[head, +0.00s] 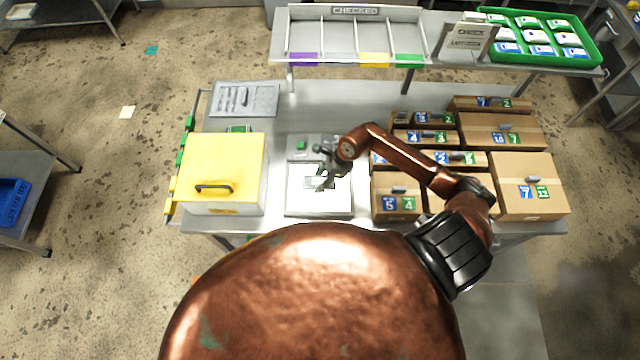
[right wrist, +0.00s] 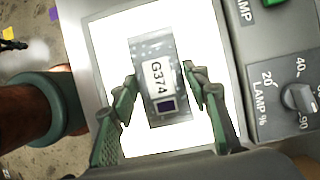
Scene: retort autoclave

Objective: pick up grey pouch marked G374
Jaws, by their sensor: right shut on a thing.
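The grey pouch marked G374 (right wrist: 152,62) shows in the right wrist view, with a white label and a small dark square on it. My right gripper (right wrist: 163,82) is shut on it, with green fingers at its two long sides. Behind the pouch is the bright white panel (right wrist: 104,40) of a lamp box. In the head view my right gripper (head: 325,172) is over the lamp box (head: 318,211), and the pouch is small and partly hidden there. I cannot tell the gap between pouch and panel. My left gripper is not in view.
A yellow-lidded box (head: 225,160) stands left of the lamp box. Several cardboard cartons (head: 528,170) stand at right. Behind are a grey tray (head: 262,92), a shelf marked CHECKED (head: 345,30) and a green crate (head: 590,62) of pouches. A dial (right wrist: 300,97) shows beside the panel.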

